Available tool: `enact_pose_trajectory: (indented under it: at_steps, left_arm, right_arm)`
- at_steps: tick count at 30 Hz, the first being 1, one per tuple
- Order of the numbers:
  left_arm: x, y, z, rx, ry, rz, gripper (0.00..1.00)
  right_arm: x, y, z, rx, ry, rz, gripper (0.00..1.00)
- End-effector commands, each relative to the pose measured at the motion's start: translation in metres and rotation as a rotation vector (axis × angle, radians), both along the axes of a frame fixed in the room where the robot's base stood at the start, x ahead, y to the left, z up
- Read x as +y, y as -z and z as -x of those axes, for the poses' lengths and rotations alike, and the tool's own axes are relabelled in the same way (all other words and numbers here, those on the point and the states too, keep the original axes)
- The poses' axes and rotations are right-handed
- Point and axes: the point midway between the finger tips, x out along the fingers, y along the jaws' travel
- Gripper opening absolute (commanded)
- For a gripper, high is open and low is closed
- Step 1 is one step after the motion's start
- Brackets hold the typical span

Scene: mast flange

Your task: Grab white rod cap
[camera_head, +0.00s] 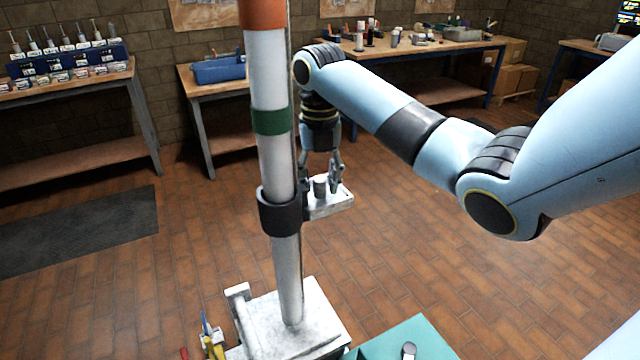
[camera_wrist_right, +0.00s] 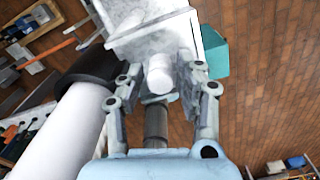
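A short pale cylinder, apparently the white rod cap (camera_head: 320,187), stands on a small white flange plate (camera_head: 328,208) beside the mast (camera_head: 270,160). In the right wrist view the cap (camera_wrist_right: 160,72) shows its round white end in front of the plate (camera_wrist_right: 150,35). My right gripper (camera_head: 320,178) points down over the plate, with one finger on each side of the cap. In the wrist view its fingers (camera_wrist_right: 158,78) are spread, and the cap lies between their tips; contact is not clear. A darker grey cylinder (camera_wrist_right: 156,125) shows nearer the palm. My left gripper is out of view.
The mast has a black collar (camera_head: 279,211) close left of the gripper and stands on a white base (camera_head: 315,320). A teal surface (camera_head: 415,335) with a small grey item is at front. Benches (camera_head: 205,88) line the back wall; the floor right is clear.

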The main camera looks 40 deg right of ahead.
Motion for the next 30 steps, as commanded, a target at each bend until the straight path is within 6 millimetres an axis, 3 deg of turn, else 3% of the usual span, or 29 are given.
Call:
enact_pose_trajectory:
  at_steps: [1,6,17,23,27,30]
  left_arm:
    - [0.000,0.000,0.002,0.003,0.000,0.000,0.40]
    - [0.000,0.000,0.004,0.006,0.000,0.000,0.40]
    - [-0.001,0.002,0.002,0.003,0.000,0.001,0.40]
    - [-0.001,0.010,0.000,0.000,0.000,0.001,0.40]
    - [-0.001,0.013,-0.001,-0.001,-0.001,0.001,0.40]
    - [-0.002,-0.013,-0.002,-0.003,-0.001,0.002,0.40]
  right_arm:
    - [0.000,0.000,0.000,0.000,0.000,0.000,0.27]
    - [0.000,0.000,0.000,0.000,0.000,0.000,0.06]
    - [0.000,-0.007,-0.001,-0.002,0.001,0.000,0.05]
    - [-0.001,-0.036,-0.002,-0.007,0.000,0.002,0.05]
    - [0.008,-0.054,0.023,-0.001,-0.003,0.003,0.05]
    - [0.017,-0.078,0.048,0.002,-0.003,0.002,0.05]
